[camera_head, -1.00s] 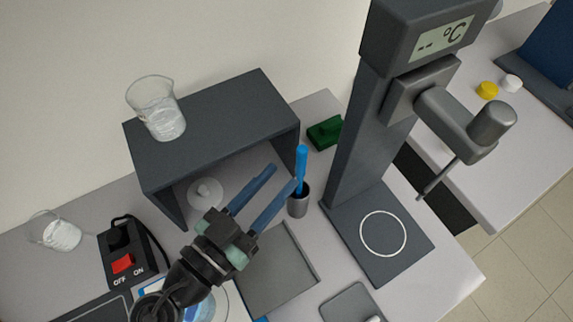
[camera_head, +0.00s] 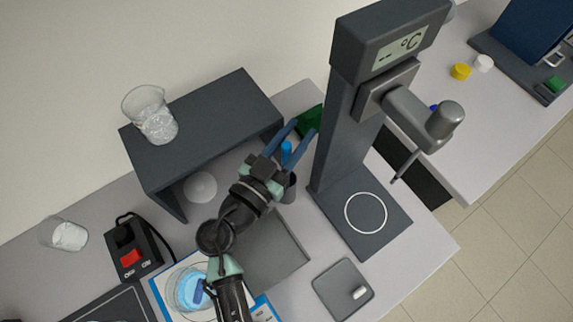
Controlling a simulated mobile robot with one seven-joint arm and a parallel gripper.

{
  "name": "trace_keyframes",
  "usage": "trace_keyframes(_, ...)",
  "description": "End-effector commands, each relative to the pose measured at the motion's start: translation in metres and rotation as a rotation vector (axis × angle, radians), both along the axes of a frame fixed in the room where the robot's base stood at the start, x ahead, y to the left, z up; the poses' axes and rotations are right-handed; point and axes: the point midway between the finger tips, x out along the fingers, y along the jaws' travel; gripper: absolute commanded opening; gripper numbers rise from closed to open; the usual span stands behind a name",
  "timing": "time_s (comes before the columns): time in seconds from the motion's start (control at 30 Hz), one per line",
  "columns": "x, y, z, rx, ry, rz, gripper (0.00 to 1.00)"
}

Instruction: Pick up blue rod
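The blue rod (camera_head: 286,153) stands upright in a small dark grey cup (camera_head: 290,187), beside the open dark shelf. Its upper part shows between the two fingers of my gripper (camera_head: 302,133); the rest is partly hidden by the gripper. My gripper is open, with one blue finger on each side of the rod in this view. I cannot tell whether either finger touches it.
The dark shelf (camera_head: 208,112) with a beaker (camera_head: 152,115) on top stands to the left. A tall stand with a display (camera_head: 400,42) rises close on the right. A green block (camera_head: 311,121) lies behind the fingers. A grey tray (camera_head: 275,258) lies in front.

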Motion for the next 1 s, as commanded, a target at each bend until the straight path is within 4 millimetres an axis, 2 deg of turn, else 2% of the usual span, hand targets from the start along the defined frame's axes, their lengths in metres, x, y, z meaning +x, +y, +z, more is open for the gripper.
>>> trace_keyframes(0.13,-0.0002,0.0001,-0.0007,0.0,0.0,0.0,0.37)
trace_keyframes(0.33,-0.0004,0.0004,-0.0006,0.0,0.0,0.0,0.01)
trace_keyframes(1.0,-0.0005,0.0006,-0.0006,0.0,0.0,0.001,0.0)
